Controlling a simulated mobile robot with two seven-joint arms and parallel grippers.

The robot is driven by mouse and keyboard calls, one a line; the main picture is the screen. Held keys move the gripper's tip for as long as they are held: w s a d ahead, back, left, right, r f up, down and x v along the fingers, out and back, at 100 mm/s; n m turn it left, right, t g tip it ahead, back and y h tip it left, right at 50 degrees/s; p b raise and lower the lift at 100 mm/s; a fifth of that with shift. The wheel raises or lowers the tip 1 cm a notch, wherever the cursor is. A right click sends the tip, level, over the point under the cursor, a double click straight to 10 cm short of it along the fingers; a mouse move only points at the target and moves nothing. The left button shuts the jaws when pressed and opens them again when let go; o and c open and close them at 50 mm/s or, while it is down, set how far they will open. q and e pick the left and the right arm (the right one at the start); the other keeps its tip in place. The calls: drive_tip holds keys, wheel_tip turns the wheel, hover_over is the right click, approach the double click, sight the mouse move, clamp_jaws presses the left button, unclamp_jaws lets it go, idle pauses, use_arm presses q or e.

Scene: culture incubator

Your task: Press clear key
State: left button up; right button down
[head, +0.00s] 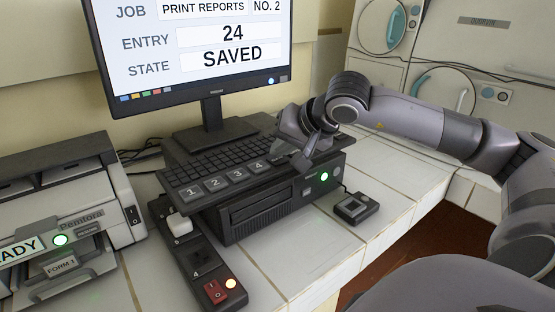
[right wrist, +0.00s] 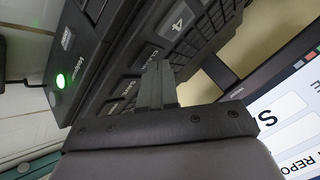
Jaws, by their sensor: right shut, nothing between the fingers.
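The dark keyboard (head: 225,172) lies on top of the black computer case, with large grey keys 1, 2, 3 and 4 (head: 259,168) along its front. A wider key (head: 279,159) right of the 4 is partly hidden by my right gripper. In the right wrist view, a key that seems to be the clear key (right wrist: 146,56) lies beside the 4 key (right wrist: 177,24); its label is hard to read. My right gripper (head: 302,164) is shut and empty, its fingertips over the keyboard's right front end. I cannot tell whether they touch a key. My left gripper is out of view.
The monitor (head: 200,50) shows entry 24 and state SAVED. The black case (head: 275,195) has a lit green button (head: 323,177). A power strip (head: 205,265) with a red switch, a printer (head: 60,220) and a small black box (head: 351,208) stand around it.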

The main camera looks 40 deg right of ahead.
sight(282, 161)
drive_tip(key=shift+f, duration=0.15)
idle(0.3)
drive_tip(key=shift+r+p, duration=0.55)
drive_tip(key=shift+r, duration=0.25)
drive_tip(key=shift+r, duration=0.1)
wheel_tip(282, 161, up, 5)
drive_tip(key=p, duration=0.4)
idle(0.6)
